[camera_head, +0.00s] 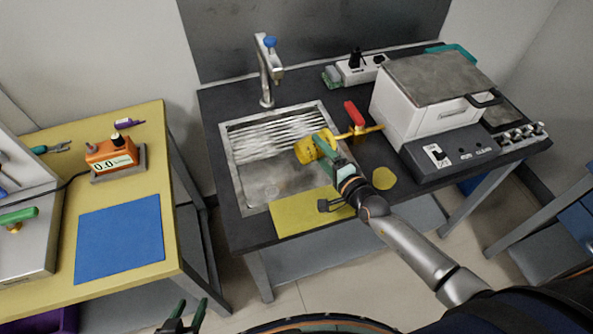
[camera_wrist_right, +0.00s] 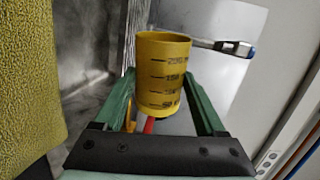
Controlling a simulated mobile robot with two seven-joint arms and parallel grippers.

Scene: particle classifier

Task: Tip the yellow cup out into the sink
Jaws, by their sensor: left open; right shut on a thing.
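The yellow cup (camera_head: 305,151) is held over the right part of the metal sink (camera_head: 234,185). My right gripper (camera_head: 324,147) is shut on it from the right. The cup looks tipped onto its side in the head view. In the wrist view the cup (camera_wrist_right: 163,80) shows dark graduation marks and sits between the green fingers (camera_wrist_right: 162,108), its rim at the far end. I cannot see what is inside it. My left gripper (camera_head: 186,316) is open and empty at the bottom edge, far from the sink.
A tap (camera_head: 267,75) stands behind the sink. A yellow mat (camera_head: 300,214) lies at its front edge, and a yellow disc (camera_head: 383,178) lies to the right. A red-handled thing (camera_head: 354,113) and a white machine (camera_head: 420,100) stand right of the sink.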

